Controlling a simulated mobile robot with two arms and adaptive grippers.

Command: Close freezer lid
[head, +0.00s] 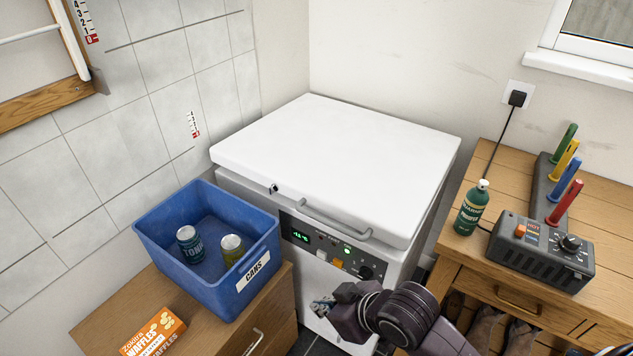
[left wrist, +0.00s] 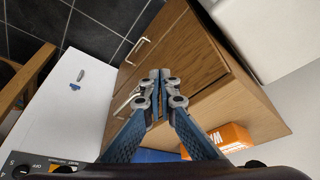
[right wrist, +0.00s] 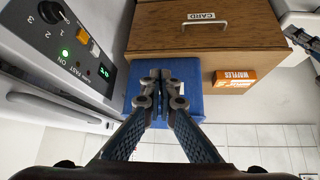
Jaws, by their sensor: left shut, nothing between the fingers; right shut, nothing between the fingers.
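The white chest freezer (head: 235,196) stands in the corner. Its lid (head: 345,155) lies flat over the top, with a grey bar handle (head: 335,220) along its front edge; I cannot tell whether a small gap is left under it. My right gripper (head: 322,306) is low in front of the freezer's control panel, apart from the lid. In the right wrist view it (right wrist: 160,76) is shut and empty. My left gripper (left wrist: 158,76) is shut and empty in its own wrist view, above a wooden cabinet; it does not show in the head view.
A blue bin (head: 178,258) labelled CANS, holding two cans, and an orange waffles box (head: 153,334) are on the wooden cabinet at left. At right, a workbench (head: 480,260) bears a green bottle (head: 471,208) and a boot-dryer-like unit (head: 540,255). The lid's top is clear.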

